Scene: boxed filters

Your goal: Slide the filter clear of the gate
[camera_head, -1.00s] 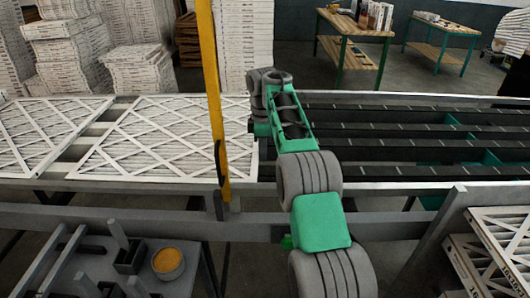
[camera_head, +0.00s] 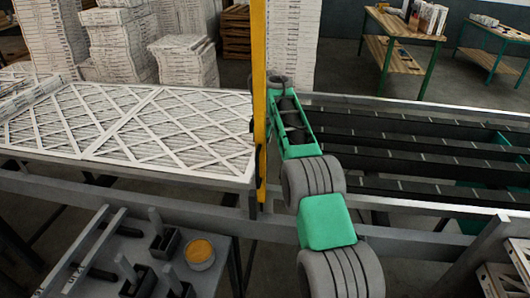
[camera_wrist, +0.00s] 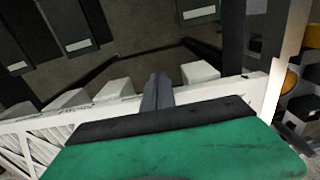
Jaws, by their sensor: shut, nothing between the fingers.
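A flat white lattice-faced filter (camera_head: 190,135) lies on the conveyor in the head view. Its right edge lies just left of the yellow gate post (camera_head: 260,100), with the post close against that edge in the picture. A second filter (camera_head: 50,125) lies to its left, the two edges meeting. In the wrist view, my gripper (camera_wrist: 157,90) is shut and empty, its fingers over the filter's white side edge (camera_wrist: 215,93); I cannot tell whether they touch it. In the head view my fingers are hidden behind the gate and my wrist.
Dark conveyor strips (camera_head: 420,150) to the right of the gate are bare. A grey side table (camera_head: 215,275) with upright holders and a yellow-filled bowl (camera_head: 200,252) stands in front. Another filter (camera_head: 25,95) overlaps the second at far left. Filter stacks stand behind.

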